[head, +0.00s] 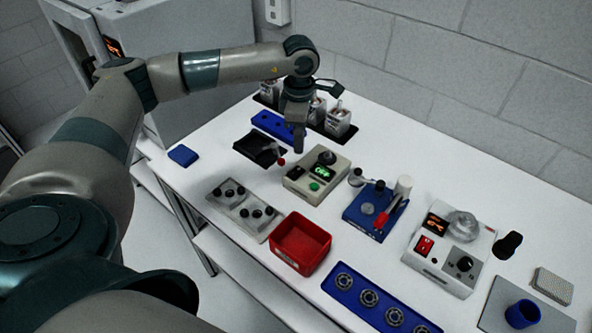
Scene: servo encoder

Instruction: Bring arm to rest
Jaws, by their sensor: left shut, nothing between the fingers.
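My left arm comes in from the left and reaches over the white table. Its gripper (299,140) points down, shut and empty. It hangs behind the beige box with a lit green display (317,175), near the black tray (259,148) and the long blue block (273,125). I cannot tell exactly how high it is above the table. My right gripper is not in view.
White bottles (338,121) stand close behind the gripper. A red bin (300,245), a blue lever fixture (375,209), a blue bearing tray (369,298) and a white device with a knob (448,251) fill the front and right. A grey cabinet (190,70) stands at the left back.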

